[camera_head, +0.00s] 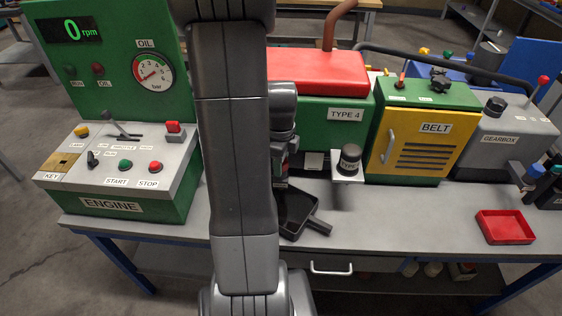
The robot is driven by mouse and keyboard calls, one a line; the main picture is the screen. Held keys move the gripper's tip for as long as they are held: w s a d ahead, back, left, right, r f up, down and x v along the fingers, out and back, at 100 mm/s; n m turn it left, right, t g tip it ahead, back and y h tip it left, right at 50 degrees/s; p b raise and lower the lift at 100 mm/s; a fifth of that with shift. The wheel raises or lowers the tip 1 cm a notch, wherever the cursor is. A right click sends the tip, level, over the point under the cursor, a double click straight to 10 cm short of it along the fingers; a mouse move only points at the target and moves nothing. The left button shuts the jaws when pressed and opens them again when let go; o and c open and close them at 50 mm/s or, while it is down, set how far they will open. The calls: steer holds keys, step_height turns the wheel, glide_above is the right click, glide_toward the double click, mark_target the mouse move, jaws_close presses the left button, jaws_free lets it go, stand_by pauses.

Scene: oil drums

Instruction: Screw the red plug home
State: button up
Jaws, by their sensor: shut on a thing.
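My arm rises through the middle of the view and covers much of the green engine (313,108) with its red top (318,72) and TYPE 4 label. My gripper (281,180) shows only in part at the right edge of my arm, low in front of the engine. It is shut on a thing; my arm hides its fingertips. I cannot make out the red plug or its hole, or how far in the plug sits. A dark pan with a handle (300,216) lies on the bench just below my gripper.
A black-capped filter (348,160) on a white bracket stands close right of my gripper. The yellow BELT door (418,142) and grey gearbox (505,130) are further right. A red tray (504,227) lies front right. The ENGINE control panel (125,165) stands left. Bare bench (410,220) lies between pan and tray.

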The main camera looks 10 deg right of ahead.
steer(key=m, duration=0.4)
steer(key=o, duration=1.1)
steer(key=n, duration=1.2)
steer(key=shift+n, duration=0.3)
steer(key=n, duration=1.2)
steer(key=shift+n, duration=0.3)
